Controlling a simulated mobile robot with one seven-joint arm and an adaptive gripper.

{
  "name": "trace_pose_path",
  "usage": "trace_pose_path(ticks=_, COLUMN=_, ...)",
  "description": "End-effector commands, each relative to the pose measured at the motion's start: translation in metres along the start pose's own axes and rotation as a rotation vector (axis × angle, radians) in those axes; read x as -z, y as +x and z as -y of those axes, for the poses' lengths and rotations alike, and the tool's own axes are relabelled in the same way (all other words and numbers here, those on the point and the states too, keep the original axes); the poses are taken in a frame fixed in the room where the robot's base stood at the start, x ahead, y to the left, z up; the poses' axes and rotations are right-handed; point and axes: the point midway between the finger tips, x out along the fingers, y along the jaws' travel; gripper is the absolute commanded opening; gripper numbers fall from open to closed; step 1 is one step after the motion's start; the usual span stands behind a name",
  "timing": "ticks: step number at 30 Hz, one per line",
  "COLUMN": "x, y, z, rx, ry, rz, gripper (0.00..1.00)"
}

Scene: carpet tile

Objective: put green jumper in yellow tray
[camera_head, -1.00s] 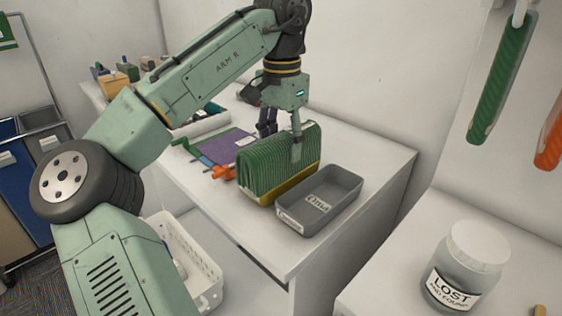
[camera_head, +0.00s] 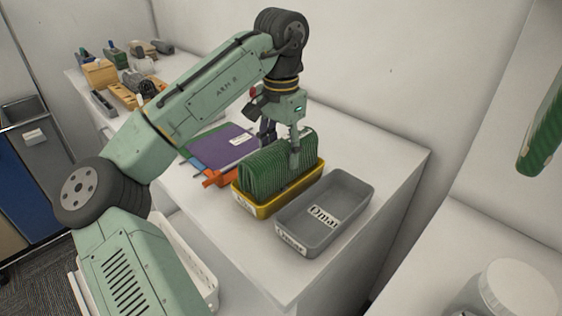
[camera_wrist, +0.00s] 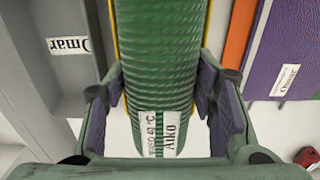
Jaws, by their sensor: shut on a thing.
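The green ribbed jumper (camera_head: 272,170) is folded into an upright block. It stands within the rim of the yellow tray (camera_head: 262,209), its lower part hidden by the tray wall. My gripper (camera_head: 281,147) is shut on the top of the jumper from above. In the wrist view, the fingers (camera_wrist: 168,88) lie on both sides of the jumper (camera_wrist: 160,50), which bears a label reading "Aiko". Thin yellow strips of the tray (camera_wrist: 209,22) show beside it. Whether the jumper touches the tray bottom cannot be seen.
A grey tray (camera_head: 345,226) labelled "Omar" stands empty close to the right of the yellow tray. A white basket (camera_head: 190,262) is below the table edge. Bare tabletop lies right of the grey tray.

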Motion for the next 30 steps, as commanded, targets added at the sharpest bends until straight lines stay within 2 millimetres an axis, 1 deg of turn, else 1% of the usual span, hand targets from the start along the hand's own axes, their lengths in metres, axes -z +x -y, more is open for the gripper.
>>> trace_pose_path(ticks=1, x=0.000, y=0.009, z=-0.001, rx=-0.005, ry=0.003, rz=0.000, gripper=0.12)
trace_pose_path(ticks=3, x=0.000, y=0.019, z=-0.001, rx=-0.005, ry=0.001, rz=0.000, gripper=0.12)
trace_pose_path(ticks=6, x=0.000, y=0.029, z=-0.001, rx=-0.003, ry=0.000, rz=0.000, gripper=0.12)
trace_pose_path(ticks=17, x=0.000, y=0.033, z=0.000, rx=-0.002, ry=0.000, rz=0.000, gripper=0.12)
trace_pose_path(ticks=18, x=0.000, y=0.034, z=0.000, rx=-0.001, ry=0.000, rz=0.001, gripper=0.53)
trace_pose_path(ticks=26, x=0.000, y=0.033, z=0.000, rx=-0.001, ry=0.000, rz=0.001, gripper=0.70)
trace_pose_path(ticks=30, x=0.000, y=0.033, z=0.000, rx=-0.001, ry=0.000, rz=0.001, gripper=0.71)
